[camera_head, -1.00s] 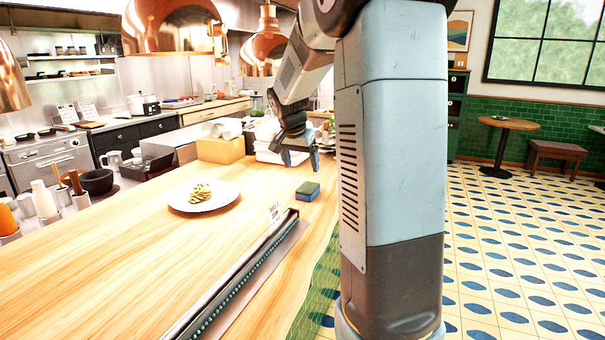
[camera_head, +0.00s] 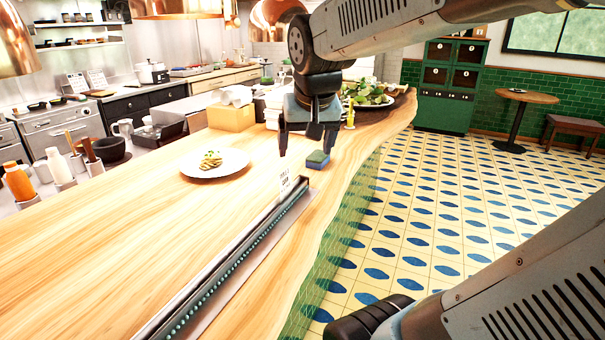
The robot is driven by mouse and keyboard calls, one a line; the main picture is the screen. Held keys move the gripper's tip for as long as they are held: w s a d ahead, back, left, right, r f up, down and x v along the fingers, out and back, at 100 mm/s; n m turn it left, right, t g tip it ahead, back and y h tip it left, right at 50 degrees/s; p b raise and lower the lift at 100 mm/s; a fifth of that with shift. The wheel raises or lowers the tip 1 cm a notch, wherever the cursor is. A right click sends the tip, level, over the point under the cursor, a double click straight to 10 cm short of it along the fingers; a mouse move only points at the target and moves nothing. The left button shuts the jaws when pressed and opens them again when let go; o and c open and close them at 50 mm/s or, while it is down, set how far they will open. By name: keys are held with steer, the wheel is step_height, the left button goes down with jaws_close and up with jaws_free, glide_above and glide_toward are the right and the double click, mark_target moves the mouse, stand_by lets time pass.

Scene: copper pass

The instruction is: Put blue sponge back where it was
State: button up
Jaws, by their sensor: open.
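The blue sponge (camera_head: 317,161) lies on the wooden counter (camera_head: 110,240), near its right edge. Its top looks dark green and its lower part blue. My gripper (camera_head: 305,145) hangs pointing down at the sponge, with its two fingers apart and nothing between them. The right fingertip is close to the sponge in the picture. I cannot tell whether it touches it or how high it is above the counter.
A white plate (camera_head: 198,170) of pasta sits left of the sponge. A metal rail (camera_head: 240,262) with a small card (camera_head: 286,182) runs along the counter in front. A dark platter of greens (camera_head: 375,98) and a yellow box (camera_head: 231,117) stand behind.

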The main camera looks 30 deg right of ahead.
steer(key=s+a+f+n+y, duration=0.1)
steer(key=s+a+f+n, duration=0.1)
steer(key=s, duration=0.6)
steer(key=shift+s+a+n+t, duration=0.2)
steer(key=shift+a+n+t, duration=0.25)
steer(key=shift+a, duration=0.4)
steer(key=shift+f, duration=0.1)
